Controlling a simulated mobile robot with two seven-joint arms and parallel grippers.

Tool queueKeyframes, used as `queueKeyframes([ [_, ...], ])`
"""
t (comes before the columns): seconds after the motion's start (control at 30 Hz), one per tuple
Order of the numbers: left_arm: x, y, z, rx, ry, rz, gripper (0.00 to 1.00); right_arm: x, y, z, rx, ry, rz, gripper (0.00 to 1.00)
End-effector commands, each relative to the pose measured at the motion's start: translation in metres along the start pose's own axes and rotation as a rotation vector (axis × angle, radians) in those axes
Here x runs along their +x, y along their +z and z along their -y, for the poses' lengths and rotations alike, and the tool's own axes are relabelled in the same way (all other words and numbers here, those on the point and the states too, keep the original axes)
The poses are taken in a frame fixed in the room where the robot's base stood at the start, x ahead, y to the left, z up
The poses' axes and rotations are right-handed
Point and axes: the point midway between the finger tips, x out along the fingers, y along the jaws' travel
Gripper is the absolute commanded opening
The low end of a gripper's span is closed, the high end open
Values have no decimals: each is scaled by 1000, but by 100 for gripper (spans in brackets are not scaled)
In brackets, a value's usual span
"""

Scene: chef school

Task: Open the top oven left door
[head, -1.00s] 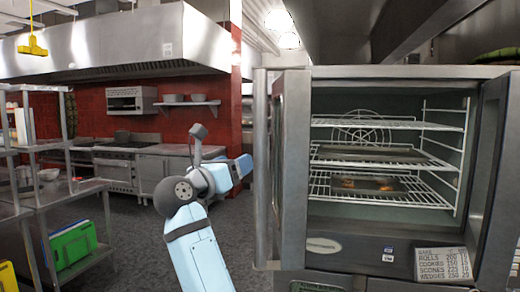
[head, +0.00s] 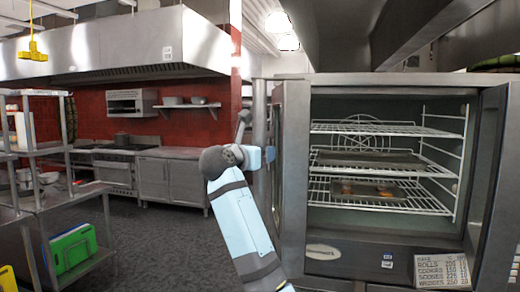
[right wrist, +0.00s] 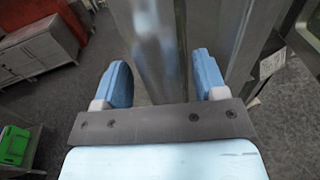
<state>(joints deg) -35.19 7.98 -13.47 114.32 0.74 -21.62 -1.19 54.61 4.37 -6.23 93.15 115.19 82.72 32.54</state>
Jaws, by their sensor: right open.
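The top oven (head: 395,85) stands at the right in the head view, its cavity exposed. Its left door (head: 293,190) stands swung out toward me, seen nearly edge-on. My right gripper (head: 262,157) is at the door's outer left edge. In the right wrist view my right gripper (right wrist: 163,82) is open, with a steel panel, seemingly the door (right wrist: 155,45), reaching between its two blue fingers. I cannot tell whether either finger touches it. My left gripper is not in view.
The oven's right door (head: 497,190) also stands open. Wire racks (head: 375,130) with trays are inside.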

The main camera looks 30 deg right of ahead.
Motion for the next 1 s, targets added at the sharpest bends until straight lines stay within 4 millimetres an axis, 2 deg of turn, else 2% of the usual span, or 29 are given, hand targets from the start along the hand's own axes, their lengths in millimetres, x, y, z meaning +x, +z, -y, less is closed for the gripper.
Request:
queueKeyframes([
  [0.13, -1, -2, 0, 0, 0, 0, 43, 11, 0, 0, -1, 0, 0, 65],
  [0.43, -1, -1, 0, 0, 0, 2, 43, 13, 0, 0, 0, 0, 0, 65],
  [0.47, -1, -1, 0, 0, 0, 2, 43, 13, 0, 0, 0, 0, 0, 61],
  [0.7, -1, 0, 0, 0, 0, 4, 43, 12, 0, 0, 0, 0, 0, 5],
  [0.73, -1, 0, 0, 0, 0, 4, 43, 12, 0, 0, 0, 0, 0, 0],
  [0.87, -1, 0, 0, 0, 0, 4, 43, 13, 0, -3, 1, -8, -3, 0],
  [1.0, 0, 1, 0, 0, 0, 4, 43, 11, 0, -21, 6, -61, -11, 0],
])
